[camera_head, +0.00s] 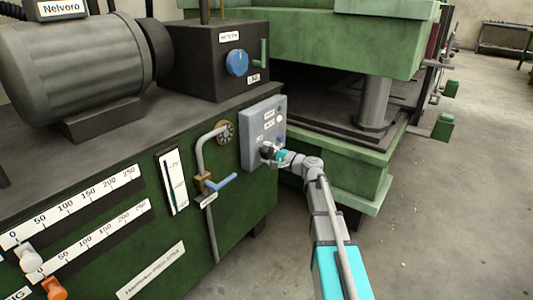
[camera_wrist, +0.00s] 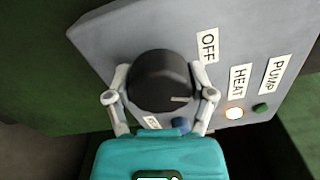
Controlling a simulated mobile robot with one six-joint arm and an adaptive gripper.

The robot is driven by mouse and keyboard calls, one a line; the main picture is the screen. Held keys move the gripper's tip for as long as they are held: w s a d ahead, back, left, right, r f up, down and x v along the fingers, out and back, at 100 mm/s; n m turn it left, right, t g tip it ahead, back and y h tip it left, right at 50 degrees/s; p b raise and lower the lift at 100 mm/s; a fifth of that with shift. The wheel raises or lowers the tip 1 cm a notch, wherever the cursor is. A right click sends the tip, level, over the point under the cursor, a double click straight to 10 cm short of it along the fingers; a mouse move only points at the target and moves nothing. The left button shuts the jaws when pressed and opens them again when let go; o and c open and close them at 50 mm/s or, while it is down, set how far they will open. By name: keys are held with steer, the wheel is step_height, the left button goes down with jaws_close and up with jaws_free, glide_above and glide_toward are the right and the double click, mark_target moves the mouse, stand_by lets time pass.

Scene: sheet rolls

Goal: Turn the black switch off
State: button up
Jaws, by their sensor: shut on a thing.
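The black switch (camera_wrist: 160,78) is a round knob on a grey control panel (camera_wrist: 110,40). Its white pointer line faces right in the wrist view, between the OFF label (camera_wrist: 207,45) at upper right and a small, partly hidden label (camera_wrist: 152,122) below the knob. My gripper (camera_wrist: 161,88) is shut on the knob, with one finger on each side of it. In the head view my gripper (camera_head: 274,154) is at the lower part of the panel and covers most of the switch.
The HEAT label (camera_wrist: 237,80) has a bright lamp (camera_wrist: 235,113); the PUMP label (camera_wrist: 275,76) has a dark green one (camera_wrist: 260,110). A blue-handled valve (camera_head: 220,184) and pipe stand left of the panel. A green press (camera_head: 330,150) is close on the right; floor is open beyond.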

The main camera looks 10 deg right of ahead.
steer(key=shift+n, duration=2.2)
steer(key=o, duration=1.1)
steer(key=shift+v, duration=5.95)
